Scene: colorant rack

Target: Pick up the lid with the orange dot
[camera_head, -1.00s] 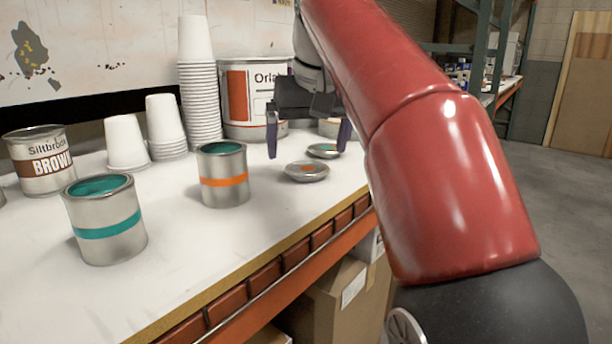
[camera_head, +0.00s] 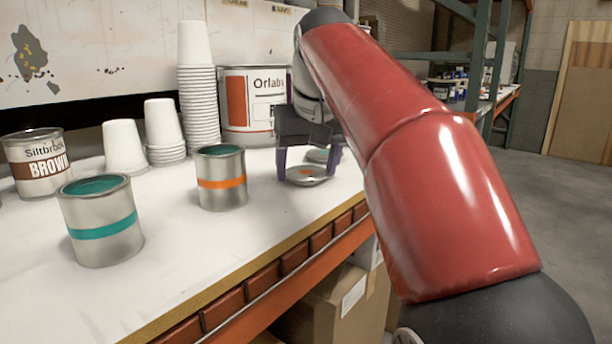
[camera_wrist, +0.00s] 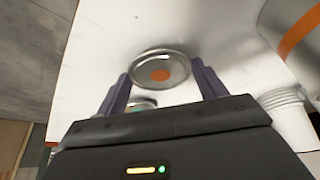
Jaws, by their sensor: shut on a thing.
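The round metal lid with the orange dot (camera_head: 307,176) is at the right part of the white tabletop. It also shows in the wrist view (camera_wrist: 158,60), dot facing up. My gripper (camera_head: 309,168) is down over it, with one purple finger on each side, shut on its rim. I cannot see any clear gap between the lid and the table.
An open can with an orange band (camera_head: 221,190) stands left of the lid, and a teal-banded can (camera_head: 103,232) farther left. Paper cup stacks (camera_head: 197,100), a large Orlaby tub (camera_head: 245,125) and a brown-labelled can (camera_head: 38,170) stand behind. The table's front edge (camera_head: 290,244) is close.

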